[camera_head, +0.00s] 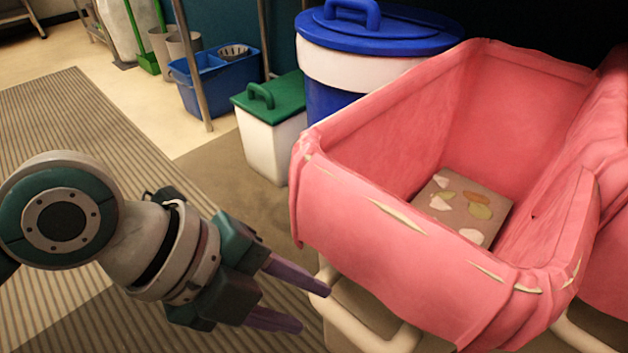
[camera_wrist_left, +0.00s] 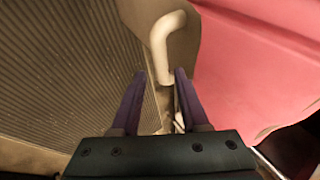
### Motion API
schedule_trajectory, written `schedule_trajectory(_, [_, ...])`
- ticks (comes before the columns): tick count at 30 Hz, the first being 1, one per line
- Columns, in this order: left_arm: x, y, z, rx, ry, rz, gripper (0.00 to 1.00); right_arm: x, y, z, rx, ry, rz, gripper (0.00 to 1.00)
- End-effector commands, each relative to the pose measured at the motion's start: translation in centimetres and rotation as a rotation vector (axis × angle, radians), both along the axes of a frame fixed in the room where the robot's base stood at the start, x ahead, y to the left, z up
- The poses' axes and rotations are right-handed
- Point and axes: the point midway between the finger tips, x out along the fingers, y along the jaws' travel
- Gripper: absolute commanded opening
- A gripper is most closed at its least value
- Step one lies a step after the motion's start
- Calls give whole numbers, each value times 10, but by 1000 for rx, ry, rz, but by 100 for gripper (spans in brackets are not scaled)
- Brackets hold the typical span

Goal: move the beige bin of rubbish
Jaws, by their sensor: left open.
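A large bin with a pink liner (camera_head: 390,225) fills the right side of the head view. A brown board with pale and greenish scraps (camera_head: 468,205) lies inside it. A beige tubular handle (camera_head: 362,331) sticks out below the liner on the near side; it also shows in the left wrist view (camera_wrist_left: 160,40). My left gripper (camera_head: 312,308) is open and empty, its purple fingers at the left end of this handle. In the left wrist view the handle's lower end appears between the fingertips (camera_wrist_left: 160,76); contact cannot be told. My right gripper is not in view.
A white bin with a green lid (camera_head: 268,140) and a blue-lidded round bin (camera_head: 345,70) stand behind the pink-lined one. A blue bucket (camera_head: 225,85) stands farther back. Another pink-lined bin (camera_head: 612,200) adjoins on the right. The ribbed mat (camera_head: 90,120) at left is clear.

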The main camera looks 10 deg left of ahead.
Motion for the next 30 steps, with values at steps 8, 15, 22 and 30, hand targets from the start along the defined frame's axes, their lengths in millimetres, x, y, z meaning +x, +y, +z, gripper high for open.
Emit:
schedule_trajectory(8, [2,-6,-11,-1,2,1,44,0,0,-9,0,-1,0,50])
schedule_trajectory(15, [9,-29,-46,-3,3,2,44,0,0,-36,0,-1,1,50])
schedule_trajectory(22, [16,-48,-72,-1,0,2,44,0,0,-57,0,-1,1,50])
schedule_trajectory(30, [19,-56,-80,0,1,2,44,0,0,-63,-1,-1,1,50])
